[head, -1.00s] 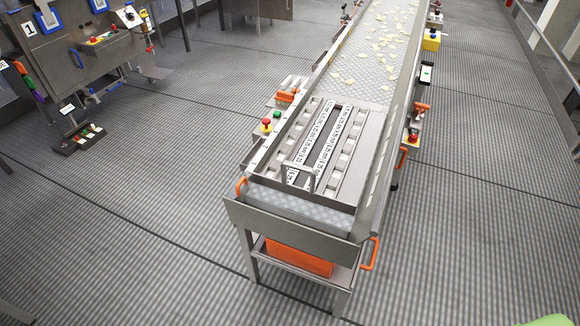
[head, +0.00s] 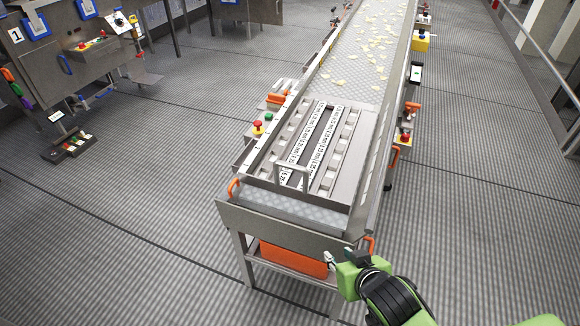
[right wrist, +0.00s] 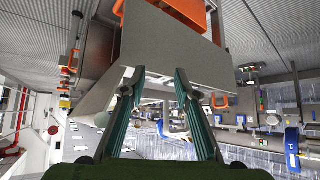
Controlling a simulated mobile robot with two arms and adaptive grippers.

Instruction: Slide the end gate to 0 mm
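The end gate looks to be the grey crosspiece with an upright U-shaped handle (head: 292,176) at the near end of the conveyor's flat metal frame. Two white printed scale strips (head: 307,133) run lengthwise along this frame; their numbers are too small to read surely. My right gripper (head: 342,257) is low at the conveyor's near right corner, in front of and apart from the gate handle. In the right wrist view my right gripper (right wrist: 154,74) has its fingers apart with nothing between them. The gate handle is not clear in that view. My left gripper is not in view.
The conveyor's near end plate (head: 285,222) has an orange handle (head: 234,188) at its left. An orange bin (head: 293,259) sits on the shelf below. A red button (head: 257,126) is on the left side. Open floor lies left and right.

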